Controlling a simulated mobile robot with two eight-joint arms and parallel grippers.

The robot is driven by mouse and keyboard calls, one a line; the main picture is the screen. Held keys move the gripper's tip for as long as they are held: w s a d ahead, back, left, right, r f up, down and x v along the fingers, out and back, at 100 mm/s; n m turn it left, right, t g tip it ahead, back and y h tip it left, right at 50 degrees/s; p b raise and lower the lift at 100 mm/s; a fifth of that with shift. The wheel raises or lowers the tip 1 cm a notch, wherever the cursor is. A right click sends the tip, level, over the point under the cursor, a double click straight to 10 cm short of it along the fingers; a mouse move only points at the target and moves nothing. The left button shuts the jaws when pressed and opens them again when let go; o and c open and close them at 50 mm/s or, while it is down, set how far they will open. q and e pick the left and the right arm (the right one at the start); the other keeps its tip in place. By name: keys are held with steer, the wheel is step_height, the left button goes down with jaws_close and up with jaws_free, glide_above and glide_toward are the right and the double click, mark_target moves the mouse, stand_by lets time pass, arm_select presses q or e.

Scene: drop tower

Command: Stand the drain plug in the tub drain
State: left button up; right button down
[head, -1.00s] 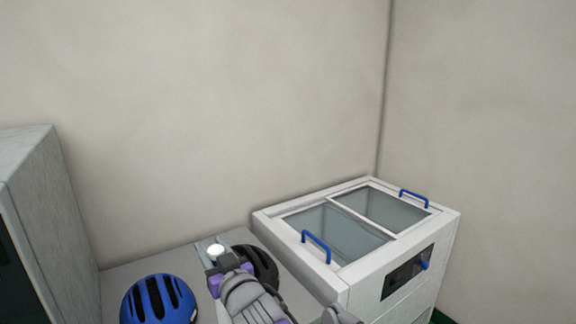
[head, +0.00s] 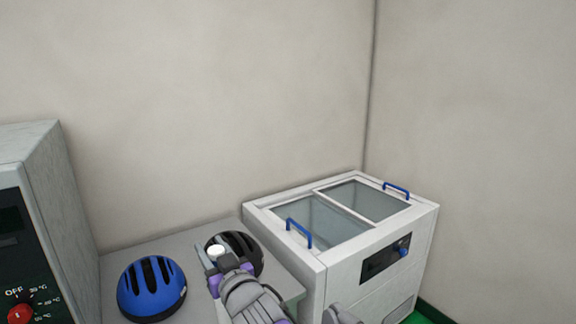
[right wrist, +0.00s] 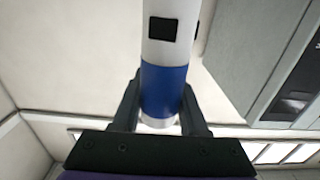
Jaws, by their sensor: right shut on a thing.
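My right gripper (head: 217,262) is shut on a white cylinder with a blue band, which I take to be the drain plug (head: 216,249). In the right wrist view the plug (right wrist: 163,80) stands between the two fingers (right wrist: 160,118), which grip its blue lower part. A black square marks its white part, and its far end is cut off by the frame edge. In the head view only its round white top shows above the fingers. I see no tub or drain in these frames.
A blue helmet (head: 138,296) and a black helmet (head: 246,246) lie on a grey top (head: 190,244); the black one is just behind my right gripper. A white chest with glass lids (head: 340,265) stands right. A cabinet with a red knob (head: 19,314) stands left.

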arm_select(q)
steer(key=shift+s+d, duration=0.1)
arm_select(e)
steer(key=shift+s+d, duration=0.2)
steer(key=shift+d+f, duration=0.15)
steer(key=shift+d, duration=0.2)
arm_select(q)
steer(key=r+p, duration=0.3)
steer(key=shift+w+d+r, duration=0.1)
steer(key=shift+w+r, duration=0.2)
steer(key=shift+r, duration=0.1)
steer(key=shift+c, duration=0.4)
arm_select(e)
steer(key=w+d+f+m+t+h, duration=0.1)
steer(key=w+d+f+m+h, duration=0.1)
steer(key=d+f, duration=0.4)
steer(key=w+d+f+m+t+h, duration=0.1)
steer(key=w+d+f+h, duration=0.3)
steer(key=d, duration=1.2)
steer(key=w+d+f+m+t+h, duration=0.1)
steer(key=w+d+f+m+h, duration=0.1)
steer(key=d+f, duration=0.7)
steer(key=shift+w+d+f+m+h, duration=0.4)
steer(key=shift+d+m+h, duration=0.5)
steer(key=shift+d+h, duration=0.15)
